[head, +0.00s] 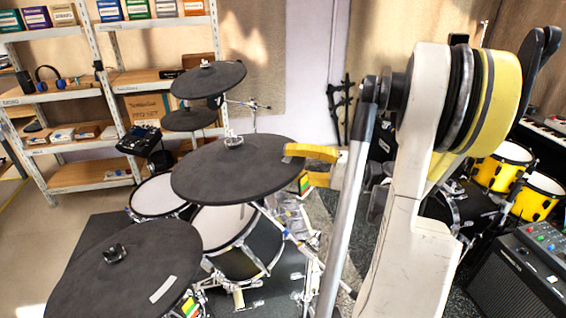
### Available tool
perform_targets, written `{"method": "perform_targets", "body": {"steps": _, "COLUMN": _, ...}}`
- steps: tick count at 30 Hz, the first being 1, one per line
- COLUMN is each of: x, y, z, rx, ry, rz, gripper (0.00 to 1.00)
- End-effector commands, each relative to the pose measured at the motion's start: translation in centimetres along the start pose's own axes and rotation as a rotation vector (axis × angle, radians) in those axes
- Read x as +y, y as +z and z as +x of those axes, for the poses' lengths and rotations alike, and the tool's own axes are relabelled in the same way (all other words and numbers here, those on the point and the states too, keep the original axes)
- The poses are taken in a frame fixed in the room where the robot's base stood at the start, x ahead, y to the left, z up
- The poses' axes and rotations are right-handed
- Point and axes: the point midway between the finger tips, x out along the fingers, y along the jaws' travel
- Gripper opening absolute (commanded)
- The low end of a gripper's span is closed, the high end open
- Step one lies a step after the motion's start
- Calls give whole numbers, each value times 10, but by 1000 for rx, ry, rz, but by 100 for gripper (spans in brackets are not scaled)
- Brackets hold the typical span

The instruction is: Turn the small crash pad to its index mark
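A dark round pad (225,180) in the middle of the drum kit has a wing nut at its centre and a pale strip at its right rim. I cannot tell for sure whether it is the small crash pad. My gripper (304,165) is at that right rim, with one yellow finger over the edge. A second yellow part shows lower down, partly hidden. Whether the fingers grip the rim is unclear. A red, yellow and green marker (304,184) sits just below the rim beside my gripper.
A larger dark pad (110,275) with a white strip is at front left, with another coloured marker by its edge. Two smaller dark pads stand behind. White-headed drums (216,226) and stands crowd below. An amplifier (520,275) and yellow drums (502,165) are at right; shelves (95,88) at back left.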

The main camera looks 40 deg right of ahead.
Motion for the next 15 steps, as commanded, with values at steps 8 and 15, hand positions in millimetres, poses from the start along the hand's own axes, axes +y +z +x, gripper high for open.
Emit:
{"method": "perform_targets", "body": {"steps": 8, "x": 0, "y": 0, "z": 14, "rx": 1, "ry": 0, "rz": 0, "gripper": 34}}
{"method": "perform_targets", "body": {"steps": 15, "x": 0, "y": 0, "z": 13, "rx": 1, "ry": 0, "rz": 0, "gripper": 12}}
